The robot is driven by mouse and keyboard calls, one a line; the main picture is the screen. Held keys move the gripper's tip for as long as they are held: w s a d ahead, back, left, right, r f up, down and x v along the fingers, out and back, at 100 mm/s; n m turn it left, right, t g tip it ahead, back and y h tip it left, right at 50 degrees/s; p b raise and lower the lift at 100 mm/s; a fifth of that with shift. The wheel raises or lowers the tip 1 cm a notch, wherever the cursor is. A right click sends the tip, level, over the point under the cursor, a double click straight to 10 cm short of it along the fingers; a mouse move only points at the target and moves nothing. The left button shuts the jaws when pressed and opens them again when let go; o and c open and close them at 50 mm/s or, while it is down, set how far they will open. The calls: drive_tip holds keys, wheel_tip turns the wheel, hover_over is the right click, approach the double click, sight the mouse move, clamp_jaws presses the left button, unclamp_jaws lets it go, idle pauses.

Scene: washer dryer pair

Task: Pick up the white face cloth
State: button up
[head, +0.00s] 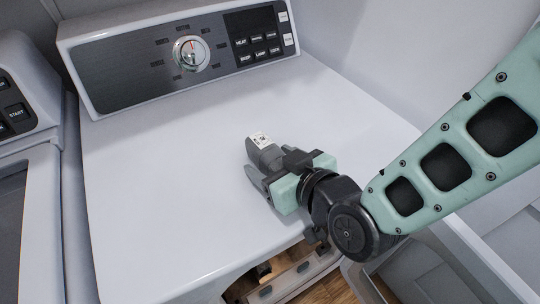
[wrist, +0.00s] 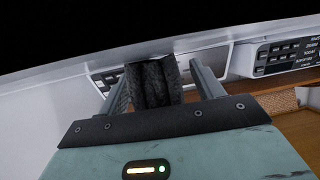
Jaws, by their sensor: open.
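I cannot make out a white face cloth for certain in either view. My gripper (head: 252,162) is open above the white top of the right-hand machine (head: 170,190), its fingers pointing up and left in the head view. A small white patch with dark marks (head: 260,139) shows at the upper finger's tip; I cannot tell whether it is a label. In the wrist view my gripper (wrist: 155,76) has its two grey fingers apart. A dark, ribbed shape (wrist: 152,83) shows between them; I cannot tell what it is or whether it touches them.
The control panel (head: 182,56) with its round dial stands along the back. Another machine (head: 25,130) is at the left. An opening below the front edge shows brown surfaces and a small pale thing (head: 264,272). The machine top left of my gripper is bare.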

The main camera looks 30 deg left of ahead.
drive_tip(key=c, duration=1.1)
drive_tip(key=shift+o, duration=0.3)
drive_tip(key=shift+r, duration=0.1)
